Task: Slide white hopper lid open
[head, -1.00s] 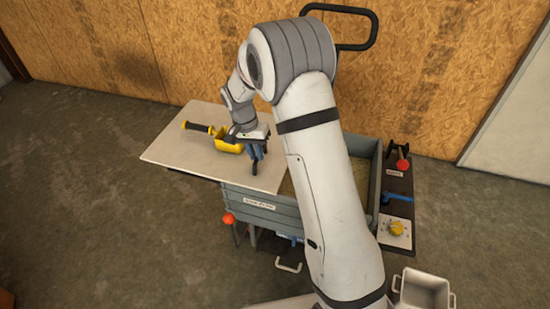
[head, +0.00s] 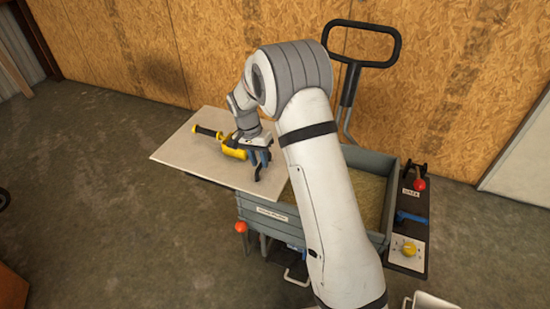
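The white lid (head: 185,160) is a flat panel lying off to the left of the hopper, overhanging its left side. The grey-blue hopper (head: 262,208) stands at the centre with a label on its front wall. Its open part to the right of the lid shows straw-coloured contents (head: 371,195). My gripper (head: 258,174) points down at the lid's right edge. Its dark and blue fingers are small, and I cannot tell whether they are closed on anything. My arm covers part of the hopper's opening and front.
A yellow scoop (head: 234,150) with a black handle lies on the lid beside my gripper. A side panel carries a red-knobbed lever (head: 419,184), a blue handle (head: 409,217) and a yellow knob (head: 409,248). A black bar handle (head: 365,42) rises behind.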

